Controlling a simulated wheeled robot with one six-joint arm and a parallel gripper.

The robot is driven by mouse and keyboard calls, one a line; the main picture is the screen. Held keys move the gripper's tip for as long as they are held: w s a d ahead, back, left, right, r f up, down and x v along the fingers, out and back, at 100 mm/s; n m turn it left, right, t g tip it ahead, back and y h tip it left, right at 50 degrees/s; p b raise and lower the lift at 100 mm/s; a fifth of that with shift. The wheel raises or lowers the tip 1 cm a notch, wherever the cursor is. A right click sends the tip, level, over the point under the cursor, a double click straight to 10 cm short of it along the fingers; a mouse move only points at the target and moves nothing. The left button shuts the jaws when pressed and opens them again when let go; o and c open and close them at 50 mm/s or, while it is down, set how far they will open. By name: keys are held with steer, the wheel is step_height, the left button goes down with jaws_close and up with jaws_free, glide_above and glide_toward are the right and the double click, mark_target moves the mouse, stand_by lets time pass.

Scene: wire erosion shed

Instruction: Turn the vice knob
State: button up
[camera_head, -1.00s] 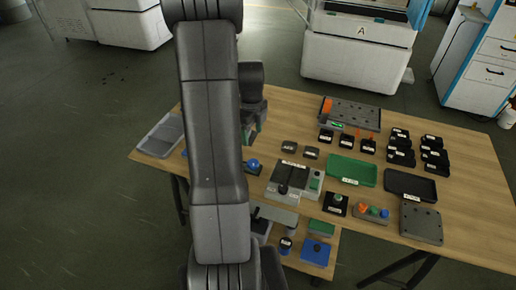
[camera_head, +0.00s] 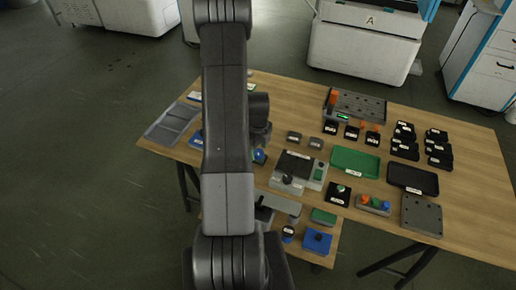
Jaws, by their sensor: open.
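My arm runs up the picture left of centre, and my gripper (camera_head: 260,140) hangs behind it, dark, small and partly hidden, over the left part of the wooden table. Its fingers are hard to make out; it looks open with nothing held. A small blue knob (camera_head: 259,156) shows just below it, its base largely covered; I cannot tell whether they touch. To the right stands a grey block fixture (camera_head: 314,175) with a dark top and a small round knob (camera_head: 288,180) at its front. I cannot tell for sure which of these is the vice knob.
A green tray (camera_head: 355,162) and a black tray (camera_head: 412,180) lie to the right, with several black bins (camera_head: 405,145) behind. Button boxes (camera_head: 374,205) and a grey drilled plate (camera_head: 422,215) are near the front edge. A lower shelf holds a blue box (camera_head: 317,241).

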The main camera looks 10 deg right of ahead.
steer(key=shift+f, duration=0.25)
steer(key=c, duration=1)
steer(key=shift+o, duration=0.2)
